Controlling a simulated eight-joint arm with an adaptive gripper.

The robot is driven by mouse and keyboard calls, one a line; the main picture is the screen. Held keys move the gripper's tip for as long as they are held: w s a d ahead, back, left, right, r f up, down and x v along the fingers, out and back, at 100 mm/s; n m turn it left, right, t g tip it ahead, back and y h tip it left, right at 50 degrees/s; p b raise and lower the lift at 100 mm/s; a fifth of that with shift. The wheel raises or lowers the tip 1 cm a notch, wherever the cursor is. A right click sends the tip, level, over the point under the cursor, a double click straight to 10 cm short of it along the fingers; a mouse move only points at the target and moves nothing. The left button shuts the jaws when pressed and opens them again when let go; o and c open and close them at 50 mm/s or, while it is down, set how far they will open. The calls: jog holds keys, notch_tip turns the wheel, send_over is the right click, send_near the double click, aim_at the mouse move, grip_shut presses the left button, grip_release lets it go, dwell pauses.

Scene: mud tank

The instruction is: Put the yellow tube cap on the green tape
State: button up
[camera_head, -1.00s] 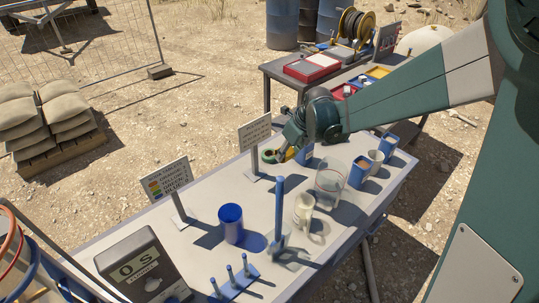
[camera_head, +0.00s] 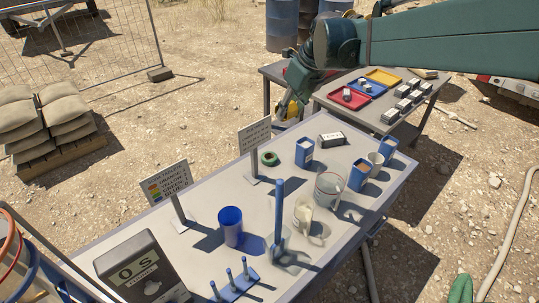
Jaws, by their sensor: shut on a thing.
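A white sign (camera_head: 254,134) stands close to the tape. A blue cup (camera_head: 231,226), blue post (camera_head: 278,208) and clear beaker (camera_head: 329,188) stand nearer. A second table (camera_head: 330,104) holds coloured trays.

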jog(key=shift+w+r, duration=0.15)
jog(key=shift+r, duration=0.2)
jog(key=w, duration=0.2)
jog(key=shift+w+a+r, duration=0.15)
jog(key=shift+w+a, duration=0.15)
jog(key=w+a, duration=0.2)
jog(key=w, duration=0.7)
jog(key=w+a, duration=0.2)
jog(key=w, duration=0.8)
notch_tip(320, 180, down, 19)
jog(key=shift+s+r+p, duration=0.15)
jog(key=shift+r+p, duration=0.05)
jog(key=shift+p, duration=0.1)
notch_tip(320, 180, down, 14)
jog(key=shift+r+b, duration=0.25)
jog(key=shift+b, duration=0.3)
